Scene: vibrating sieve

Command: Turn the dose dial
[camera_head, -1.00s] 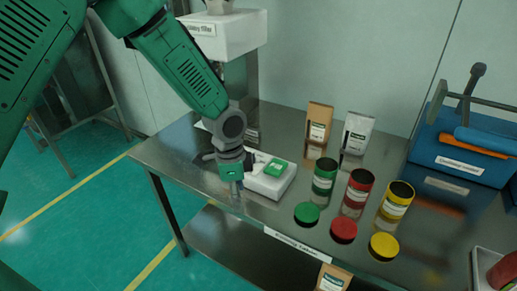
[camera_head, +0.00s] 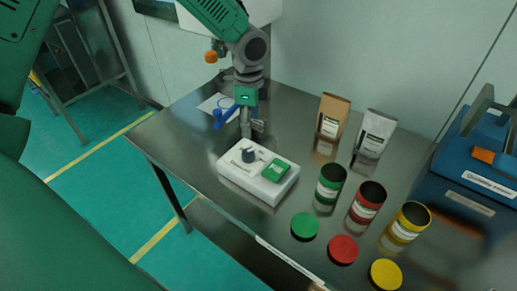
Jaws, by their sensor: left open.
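The dose dial (camera_head: 248,155) is a small dark knob on top of a white control box (camera_head: 236,176). A green block-like part (camera_head: 275,171) sits on the same box, to the right of the dial. My left gripper (camera_head: 246,132) points down just above the dial and a little behind it in the picture. It is open, with its fingers small and seen nearly edge-on. Whether a finger touches the dial cannot be told. My right gripper is not in view.
Green (camera_head: 330,184), red (camera_head: 367,202) and yellow (camera_head: 408,223) cans stand right of the box, with matching lids in front. Two pouches stand behind them. A blue toolbox (camera_head: 474,170) is at the far right. A blue-handled item (camera_head: 224,117) is behind the gripper.

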